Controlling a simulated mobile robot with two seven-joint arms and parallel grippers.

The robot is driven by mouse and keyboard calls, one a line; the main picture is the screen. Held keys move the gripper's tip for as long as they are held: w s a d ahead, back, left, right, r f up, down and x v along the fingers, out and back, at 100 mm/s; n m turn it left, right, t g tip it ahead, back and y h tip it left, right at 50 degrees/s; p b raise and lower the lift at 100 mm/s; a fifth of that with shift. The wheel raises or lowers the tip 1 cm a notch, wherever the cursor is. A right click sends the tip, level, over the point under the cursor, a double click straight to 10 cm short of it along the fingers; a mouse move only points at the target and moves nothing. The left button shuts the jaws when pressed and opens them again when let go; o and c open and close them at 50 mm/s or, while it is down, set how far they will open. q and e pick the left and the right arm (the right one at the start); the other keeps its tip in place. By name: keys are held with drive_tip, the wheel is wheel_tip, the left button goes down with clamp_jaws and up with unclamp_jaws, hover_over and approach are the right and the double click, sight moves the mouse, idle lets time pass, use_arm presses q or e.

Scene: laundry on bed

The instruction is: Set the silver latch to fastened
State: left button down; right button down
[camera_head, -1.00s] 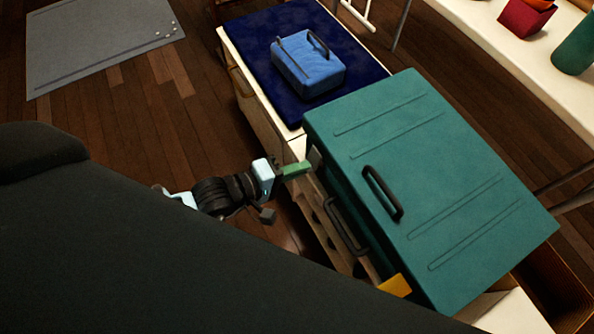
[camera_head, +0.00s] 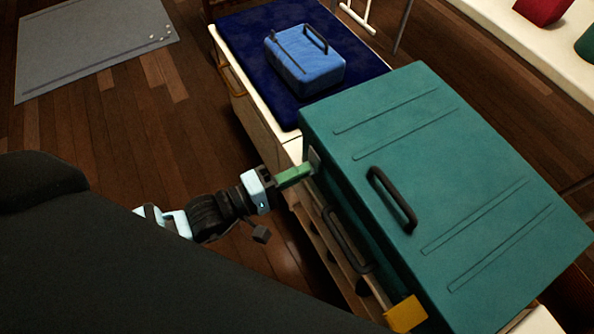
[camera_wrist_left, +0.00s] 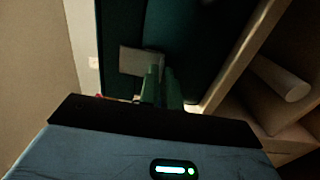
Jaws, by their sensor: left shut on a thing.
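A large teal suitcase (camera_head: 455,170) lies flat with its lid down. The silver latch (camera_head: 315,158) is a small grey plate on its near side, close to the left corner. It also shows in the left wrist view (camera_wrist_left: 138,61) as a pale plate on the dark teal wall. My left gripper (camera_head: 308,171) has green fingers that reach the latch. In the left wrist view the fingers (camera_wrist_left: 162,84) are close together at the plate's right end, shut on it. The latch's exact angle is hard to tell. My right gripper is out of view.
A yellow piece (camera_head: 406,314) sits at the suitcase's near lower edge, and a dark handle (camera_head: 346,240) is on its near side. A blue bag (camera_head: 305,60) lies on a navy cloth behind. Wooden floor left of my left arm is free.

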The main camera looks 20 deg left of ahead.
use_arm(q)
drive_tip(key=c, duration=1.6)
unclamp_jaws()
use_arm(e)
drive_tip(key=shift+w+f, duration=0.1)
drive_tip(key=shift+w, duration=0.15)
use_arm(q)
drive_tip(key=p+v, duration=0.1)
drive_tip(key=v, duration=0.6)
drive_tip(key=shift+s+a, duration=0.25)
drive_tip(key=shift+s, duration=0.05)
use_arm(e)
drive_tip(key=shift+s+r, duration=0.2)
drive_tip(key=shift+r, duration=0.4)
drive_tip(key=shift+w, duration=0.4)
